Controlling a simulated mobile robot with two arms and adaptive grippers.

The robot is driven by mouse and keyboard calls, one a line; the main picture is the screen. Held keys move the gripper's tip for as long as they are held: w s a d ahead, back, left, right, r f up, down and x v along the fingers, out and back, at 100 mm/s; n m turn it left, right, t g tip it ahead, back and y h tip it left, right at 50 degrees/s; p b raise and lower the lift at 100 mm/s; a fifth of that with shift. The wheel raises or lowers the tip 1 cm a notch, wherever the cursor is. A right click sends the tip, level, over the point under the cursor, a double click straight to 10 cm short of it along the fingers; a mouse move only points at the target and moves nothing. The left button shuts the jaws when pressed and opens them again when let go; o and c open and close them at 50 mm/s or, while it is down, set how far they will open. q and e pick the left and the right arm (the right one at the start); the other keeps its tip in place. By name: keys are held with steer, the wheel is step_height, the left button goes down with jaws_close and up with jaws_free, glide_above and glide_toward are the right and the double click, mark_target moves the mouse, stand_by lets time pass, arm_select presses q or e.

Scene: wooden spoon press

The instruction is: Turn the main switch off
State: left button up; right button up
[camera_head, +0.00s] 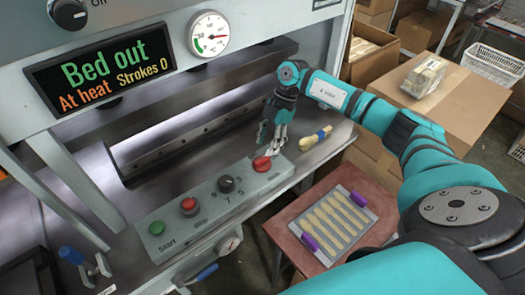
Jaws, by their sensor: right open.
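The main switch looks to be the red rotary knob (262,164) at the right end of the grey control panel (212,205). My right gripper (271,148) points down just above and behind this knob, its fingers apart. Its fingertips are very close to the knob; I cannot tell whether they touch it. The panel also carries a green Start button (156,228), a red button (189,205) and a black selector knob (226,184). My left gripper is not in view.
The press display (110,70) reads "Bed out", "At heat", "Strokes 0". A pressure gauge (209,34) sits beside it. A brush (315,138) lies right of my gripper. A tray of wooden spoons (318,240) rests on a reddish stand. Cardboard boxes (455,105) stand behind my right arm.

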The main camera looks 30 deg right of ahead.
mark_target(262, 158)
steer(key=x, duration=0.4)
steer(key=shift+s+p, duration=0.1)
steer(key=shift+p, duration=0.25)
steer(key=shift+a+f, duration=0.1)
steer(key=shift+f, duration=0.3)
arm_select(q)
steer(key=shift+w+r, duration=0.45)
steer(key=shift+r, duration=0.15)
arm_select(e)
jaws_close()
